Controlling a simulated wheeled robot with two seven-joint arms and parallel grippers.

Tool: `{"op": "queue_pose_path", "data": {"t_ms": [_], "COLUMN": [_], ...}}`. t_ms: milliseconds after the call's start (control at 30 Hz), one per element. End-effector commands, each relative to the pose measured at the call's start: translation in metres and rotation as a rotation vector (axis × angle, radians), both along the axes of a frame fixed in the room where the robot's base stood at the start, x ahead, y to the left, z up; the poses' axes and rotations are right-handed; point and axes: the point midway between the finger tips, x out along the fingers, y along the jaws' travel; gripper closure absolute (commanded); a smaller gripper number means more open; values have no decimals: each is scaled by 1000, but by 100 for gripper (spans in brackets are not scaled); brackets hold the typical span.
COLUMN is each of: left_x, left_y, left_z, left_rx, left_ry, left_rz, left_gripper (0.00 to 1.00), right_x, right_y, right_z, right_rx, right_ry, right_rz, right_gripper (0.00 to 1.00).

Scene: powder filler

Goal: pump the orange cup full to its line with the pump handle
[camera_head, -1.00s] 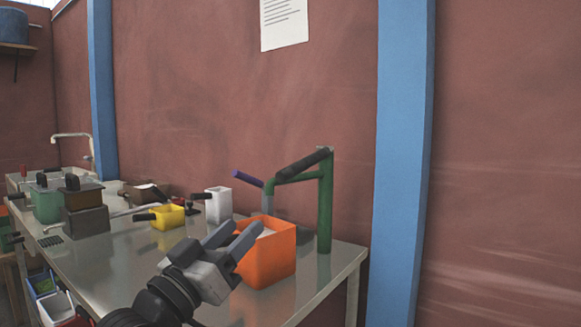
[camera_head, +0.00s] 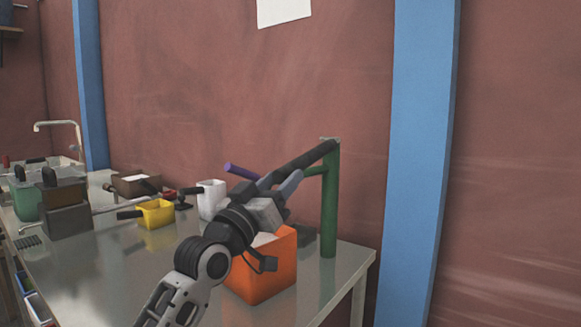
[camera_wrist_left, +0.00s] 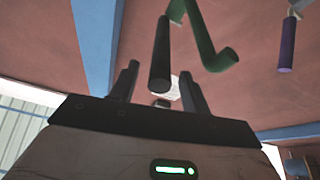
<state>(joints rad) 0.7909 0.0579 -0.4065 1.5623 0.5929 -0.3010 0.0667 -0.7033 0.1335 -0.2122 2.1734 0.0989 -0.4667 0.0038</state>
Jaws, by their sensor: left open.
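The green pump stand (camera_head: 330,215) rises at the right end of the table, with its black pump handle (camera_head: 308,157) slanting down to the left. The orange cup (camera_head: 275,275) stands below, partly hidden by my left arm; pale contents show at its top, and its fill line cannot be seen. My left gripper (camera_head: 279,183) is open, above the cup and at the handle's lower end. In the left wrist view the black handle (camera_wrist_left: 160,55) hangs end-on between the two finger directions; I cannot tell whether they touch it. My right gripper is not in view.
A purple handle (camera_head: 243,172) juts out left of the pump. A white cup (camera_head: 211,198), a yellow cup (camera_head: 156,213) and dark boxes (camera_head: 68,219) stand farther left. A blue post (camera_head: 418,160) stands behind at right. The table's front middle is clear.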

Motion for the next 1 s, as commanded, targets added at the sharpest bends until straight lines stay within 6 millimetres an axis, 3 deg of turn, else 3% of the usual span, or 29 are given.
{"op": "queue_pose_path", "data": {"t_ms": [200, 633, 667, 800, 833, 1000], "left_x": [25, 32, 32, 32, 32, 34], "left_y": [-17, -21, -21, -21, -21, -21], "left_z": [13, 16, 15, 15, 15, 17], "left_rx": [1, 1, 1, 1, 1, 3], "left_ry": [1, 0, 0, 0, 0, 3], "left_rz": [0, 1, 1, 1, 1, 1], "left_gripper": [53, 53, 56, 95, 100, 100], "right_x": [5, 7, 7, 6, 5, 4], "right_y": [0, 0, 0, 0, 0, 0], "right_z": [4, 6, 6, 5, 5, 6], "right_rx": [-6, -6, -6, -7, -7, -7], "right_ry": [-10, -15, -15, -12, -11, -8], "right_rz": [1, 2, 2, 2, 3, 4], "right_gripper": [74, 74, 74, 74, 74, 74]}}
